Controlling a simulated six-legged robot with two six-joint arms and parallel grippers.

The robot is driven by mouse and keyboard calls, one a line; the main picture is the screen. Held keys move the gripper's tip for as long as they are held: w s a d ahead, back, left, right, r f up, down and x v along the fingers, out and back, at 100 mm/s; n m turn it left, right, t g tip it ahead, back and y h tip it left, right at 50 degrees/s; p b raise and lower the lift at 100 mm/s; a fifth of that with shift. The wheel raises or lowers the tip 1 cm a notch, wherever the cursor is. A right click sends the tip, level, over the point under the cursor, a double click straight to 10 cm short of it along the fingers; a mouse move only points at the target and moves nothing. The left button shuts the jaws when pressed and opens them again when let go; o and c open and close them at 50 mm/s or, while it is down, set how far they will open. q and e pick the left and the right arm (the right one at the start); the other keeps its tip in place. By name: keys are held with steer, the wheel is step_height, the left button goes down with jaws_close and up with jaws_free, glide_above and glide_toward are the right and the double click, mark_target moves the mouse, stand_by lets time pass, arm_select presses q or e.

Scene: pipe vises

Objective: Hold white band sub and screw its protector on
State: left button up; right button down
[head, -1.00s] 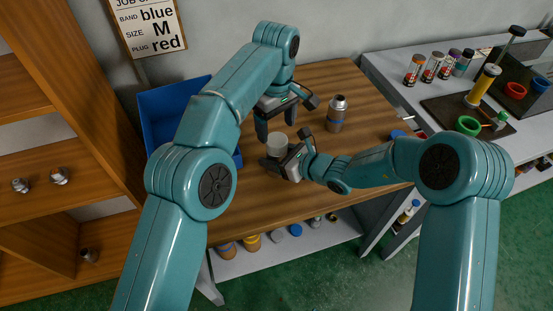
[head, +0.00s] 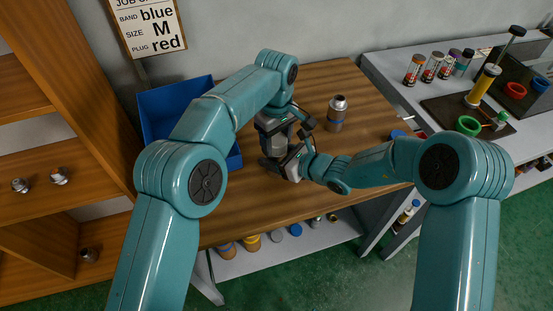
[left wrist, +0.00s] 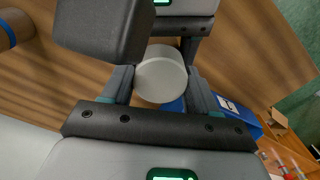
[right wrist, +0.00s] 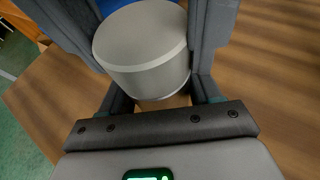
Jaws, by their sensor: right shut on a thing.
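A plain pale grey-white cylinder (right wrist: 145,52) sits between the fingers of my right gripper (head: 287,158), which is shut on it above the table. No band shows on it, so I cannot tell whether it is the white band sub or its protector. My left gripper (head: 277,127) is just above it, pointing down. In the left wrist view the round white end of the cylinder (left wrist: 161,75) lies between my left fingers. These look open around it, and any contact is unclear. The fingers partly hide the cylinder in the head view.
A blue bin (head: 160,110) is at the back left. Shelves with metal pieces (head: 58,176) are at left. A grey bench (head: 395,60) holds bottles and rings at right.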

arm_select(q)
steer(key=m, duration=0.6)
arm_select(e)
steer(key=shift+w+d, duration=0.1)
arm_select(q)
steer(key=o, duration=1.1)
steer(key=shift+a, duration=0.1)
steer(key=shift+o, duration=0.2)
steer(key=shift+d, duration=0.2)
arm_select(e)
steer(key=shift+a, duration=0.2)
arm_select(q)
steer(key=shift+r, duration=2.3)
arm_select(e)
steer(key=shift+d, duration=0.1)
arm_select(q)
steer(key=shift+a, duration=0.1)
